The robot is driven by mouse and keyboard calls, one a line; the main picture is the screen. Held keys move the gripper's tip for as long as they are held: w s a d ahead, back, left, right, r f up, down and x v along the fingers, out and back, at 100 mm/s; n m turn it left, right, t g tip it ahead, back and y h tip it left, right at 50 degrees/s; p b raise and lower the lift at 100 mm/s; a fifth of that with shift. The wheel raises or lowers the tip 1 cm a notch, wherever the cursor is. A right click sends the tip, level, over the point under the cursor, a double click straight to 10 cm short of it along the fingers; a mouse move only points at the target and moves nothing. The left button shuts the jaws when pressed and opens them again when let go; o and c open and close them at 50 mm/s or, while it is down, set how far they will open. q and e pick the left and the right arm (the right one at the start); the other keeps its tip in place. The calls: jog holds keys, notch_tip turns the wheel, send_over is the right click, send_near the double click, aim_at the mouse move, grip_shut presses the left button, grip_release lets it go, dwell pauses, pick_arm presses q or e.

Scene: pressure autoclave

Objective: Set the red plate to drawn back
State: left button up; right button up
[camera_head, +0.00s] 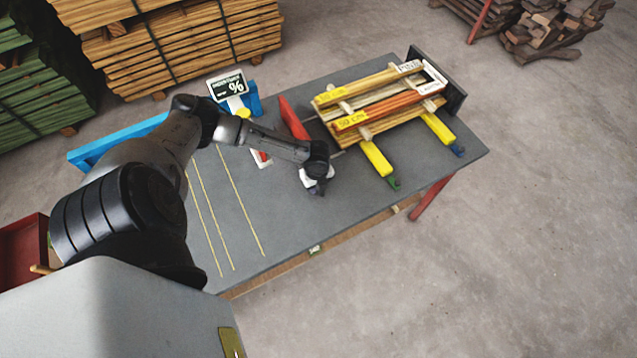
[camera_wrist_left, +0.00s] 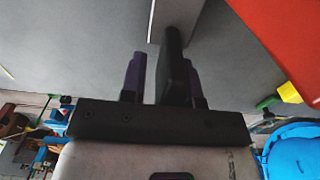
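The red plate (camera_head: 293,118) stands upright on the grey table, at the left end of the stack of wooden boards. A large red surface, which looks like the same plate, fills the upper right corner of the left wrist view (camera_wrist_left: 287,38). My left gripper (camera_head: 318,188) is low over the table, in front of the plate and apart from it in the head view. In the left wrist view its purple fingers (camera_wrist_left: 163,75) show with a black upright piece between them. Whether they grip that piece is unclear. My right gripper is out of view.
The board stack (camera_head: 375,110) lies right of the plate, with yellow arms (camera_head: 376,158) below it and a dark end stop (camera_head: 452,98) beyond. A moisture sign (camera_head: 226,86) stands at the back. The table (camera_head: 215,225) is clear at front left, with thin yellow lines.

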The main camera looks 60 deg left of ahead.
pick_arm(q)
jog(key=shift+o, duration=0.8)
jog(key=shift+w, duration=0.15)
notch_tip(320, 180, up, 14)
jog(key=shift+f+p, duration=0.1)
jog(key=shift+p, duration=0.3)
